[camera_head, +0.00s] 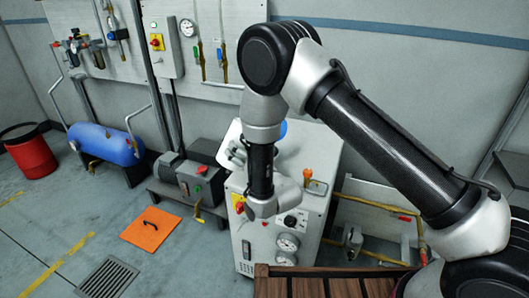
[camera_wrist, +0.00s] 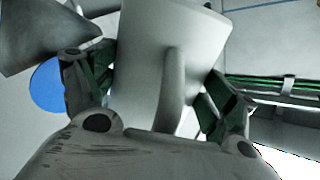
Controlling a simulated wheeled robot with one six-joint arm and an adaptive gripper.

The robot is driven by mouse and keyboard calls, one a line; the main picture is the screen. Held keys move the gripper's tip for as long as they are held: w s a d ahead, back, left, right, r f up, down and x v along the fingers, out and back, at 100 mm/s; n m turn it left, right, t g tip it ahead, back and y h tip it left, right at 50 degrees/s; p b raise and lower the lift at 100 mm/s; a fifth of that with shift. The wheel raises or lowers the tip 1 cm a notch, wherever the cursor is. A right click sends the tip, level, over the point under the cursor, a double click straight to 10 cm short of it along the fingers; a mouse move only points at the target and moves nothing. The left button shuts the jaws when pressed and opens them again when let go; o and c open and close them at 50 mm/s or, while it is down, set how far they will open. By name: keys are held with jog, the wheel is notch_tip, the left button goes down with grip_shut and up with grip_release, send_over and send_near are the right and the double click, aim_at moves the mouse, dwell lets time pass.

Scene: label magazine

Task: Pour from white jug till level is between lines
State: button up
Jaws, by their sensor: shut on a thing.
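In the wrist view, my gripper (camera_wrist: 155,95) is shut on the white jug (camera_wrist: 140,60). Its dark green fingers lie on both sides of the jug, and the jug's handle (camera_wrist: 172,85) faces the camera. The jug looks tilted in this view. In the head view my arm covers most of the gripper and jug above the white cabinet (camera_head: 318,165). The level lines and any liquid do not show. A grey flared thing (camera_wrist: 40,35), which I cannot identify, is at the upper left of the wrist view.
A blue round thing (camera_wrist: 47,85) shows beside the left finger; part of something blue (camera_head: 282,130) shows behind my arm in the head view. The cabinet front has gauges (camera_head: 287,243) and knobs. A blue tank (camera_head: 105,145) and a motor unit (camera_head: 200,180) stand left.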

jog(key=shift+w+d+r+m, duration=0.15)
jog(key=shift+d+r+m, duration=0.05)
jog(key=shift+r+m, duration=0.25)
jog(key=shift+f+m, duration=0.1)
jog(key=shift+m, duration=0.85)
jog(key=shift+m, duration=1.5)
jog(key=shift+f+m, duration=0.2)
jog(key=shift+m, duration=0.4)
jog(key=shift+p, duration=0.35)
dwell(0.3)
jog(key=shift+a+r+n, duration=0.1)
jog(key=shift+r+n, duration=0.15)
jog(key=shift+n, duration=1.75)
